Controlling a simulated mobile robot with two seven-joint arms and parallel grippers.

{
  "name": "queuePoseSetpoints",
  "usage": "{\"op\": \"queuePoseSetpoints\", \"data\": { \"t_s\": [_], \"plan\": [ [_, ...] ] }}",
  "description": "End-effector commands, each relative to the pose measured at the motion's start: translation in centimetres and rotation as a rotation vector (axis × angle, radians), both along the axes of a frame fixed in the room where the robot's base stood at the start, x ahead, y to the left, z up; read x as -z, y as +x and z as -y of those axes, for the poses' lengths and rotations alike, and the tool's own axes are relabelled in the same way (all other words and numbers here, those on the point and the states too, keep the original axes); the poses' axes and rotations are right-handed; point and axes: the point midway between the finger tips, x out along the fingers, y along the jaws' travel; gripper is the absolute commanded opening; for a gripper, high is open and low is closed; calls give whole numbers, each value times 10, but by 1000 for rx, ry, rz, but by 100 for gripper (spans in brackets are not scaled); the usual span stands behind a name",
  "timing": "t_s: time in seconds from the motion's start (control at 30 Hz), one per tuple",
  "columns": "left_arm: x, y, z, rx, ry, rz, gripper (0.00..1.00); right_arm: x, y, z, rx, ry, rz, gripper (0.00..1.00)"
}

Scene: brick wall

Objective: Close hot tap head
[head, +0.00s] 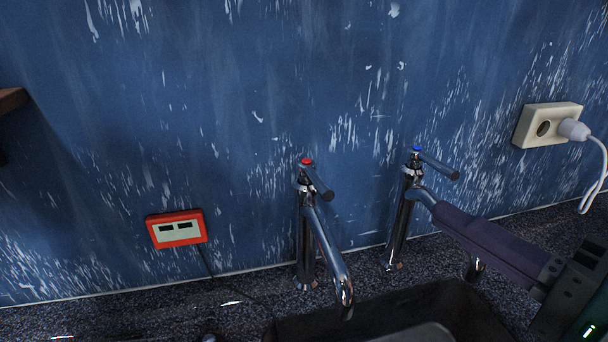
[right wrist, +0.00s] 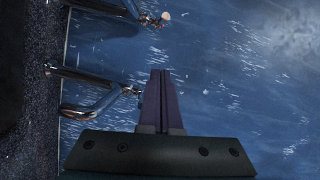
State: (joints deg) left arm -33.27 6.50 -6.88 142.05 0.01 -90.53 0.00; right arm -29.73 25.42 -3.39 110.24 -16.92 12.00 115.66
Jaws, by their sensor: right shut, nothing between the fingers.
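The hot tap (head: 305,230) is chrome with a red-marked top (head: 307,161). Its lever head (head: 319,184) points out from the wall, toward the lower right in the head view. The cold tap (head: 400,225) has a blue-marked top (head: 417,149) and a lever (head: 440,168) pointing right. My right gripper (head: 440,212) comes in from the right, its purple fingers shut and empty. Its tips overlap the cold tap's spout in the head view; contact cannot be told. In the right wrist view, the closed fingers (right wrist: 160,75) point up, with both taps at the left. My left gripper is not in view.
A dark sink (head: 385,312) lies below the taps in a speckled counter (head: 130,318). A red-framed box (head: 177,228) is on the wall at left. A socket (head: 546,125) with a white plug and cable is at right. The wall between the red box and hot tap is clear.

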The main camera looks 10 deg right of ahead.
Motion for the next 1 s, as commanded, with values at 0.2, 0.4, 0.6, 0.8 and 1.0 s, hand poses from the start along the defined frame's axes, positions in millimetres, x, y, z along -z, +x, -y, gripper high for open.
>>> {"op": "queuePoseSetpoints", "data": {
  "t_s": [0.2, 0.4, 0.6, 0.8, 1.0],
  "plan": [
    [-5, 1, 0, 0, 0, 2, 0, -2, 29, -10, 0, 1, 6, 0],
    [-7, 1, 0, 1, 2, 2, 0, 0, 68, -23, 0, 2, 5, 0],
    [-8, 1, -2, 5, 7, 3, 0, 5, 92, -43, 0, 6, -1, 0],
    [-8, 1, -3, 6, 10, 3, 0, 10, 89, -66, 1, 4, -1, 0],
    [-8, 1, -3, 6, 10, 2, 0, 11, 88, -71, 1, 1, 0, 0]
  ]
}}
